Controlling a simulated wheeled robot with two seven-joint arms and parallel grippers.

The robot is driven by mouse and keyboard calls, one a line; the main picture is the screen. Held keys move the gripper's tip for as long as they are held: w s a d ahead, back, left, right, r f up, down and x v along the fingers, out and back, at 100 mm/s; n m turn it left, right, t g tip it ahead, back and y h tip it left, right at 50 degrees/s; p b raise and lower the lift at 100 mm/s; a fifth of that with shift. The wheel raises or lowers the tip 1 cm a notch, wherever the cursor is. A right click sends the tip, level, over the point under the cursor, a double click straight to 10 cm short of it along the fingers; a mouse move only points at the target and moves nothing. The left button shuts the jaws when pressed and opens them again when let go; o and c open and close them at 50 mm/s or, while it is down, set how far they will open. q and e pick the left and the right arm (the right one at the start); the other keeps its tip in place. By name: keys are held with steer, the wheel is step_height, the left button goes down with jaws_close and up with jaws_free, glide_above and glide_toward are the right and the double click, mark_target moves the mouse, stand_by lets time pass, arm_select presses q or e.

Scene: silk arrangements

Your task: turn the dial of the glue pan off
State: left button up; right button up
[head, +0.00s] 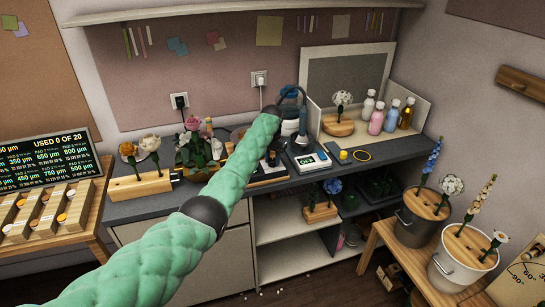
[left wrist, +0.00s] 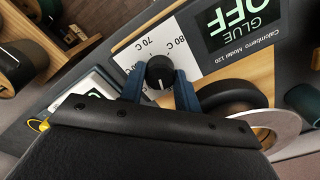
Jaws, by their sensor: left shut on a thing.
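The glue pan's black dial (left wrist: 160,72) has a pale pointer line and sits on a white panel marked 70 C and 80 C. Its dark display (left wrist: 240,22) reads GLUE OFF. My left gripper (left wrist: 158,88) has its two blue fingers on either side of the dial, shut on it. The round black pan (left wrist: 228,97) is beside the right finger. In the head view, my green left arm reaches over the counter and hides much of the glue pan (head: 268,175). My right gripper is not in view.
A white scale (head: 312,160) stands close to the right of the glue pan. Flower arrangements (head: 197,150) crowd the left of the counter; bottles (head: 377,119) stand at the back right.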

mark_target(272, 159)
arm_select(q)
steer(key=n, duration=0.2)
steer(key=shift+w+r+n+p, duration=0.1)
steer(key=shift+r+n+p, duration=0.1)
steer(key=shift+n+p, duration=0.15)
steer(key=shift+n, duration=0.45)
steer(key=o, duration=0.7)
steer(key=shift+o, duration=1.4)
steer(key=shift+f, duration=0.15)
steer(key=shift+r, duration=0.35)
step_height(272, 159, up, 6)
steer(key=b, duration=0.2)
steer(key=shift+f+b, duration=0.15)
steer(key=shift+b, duration=0.25)
steer(key=shift+r, duration=0.7)
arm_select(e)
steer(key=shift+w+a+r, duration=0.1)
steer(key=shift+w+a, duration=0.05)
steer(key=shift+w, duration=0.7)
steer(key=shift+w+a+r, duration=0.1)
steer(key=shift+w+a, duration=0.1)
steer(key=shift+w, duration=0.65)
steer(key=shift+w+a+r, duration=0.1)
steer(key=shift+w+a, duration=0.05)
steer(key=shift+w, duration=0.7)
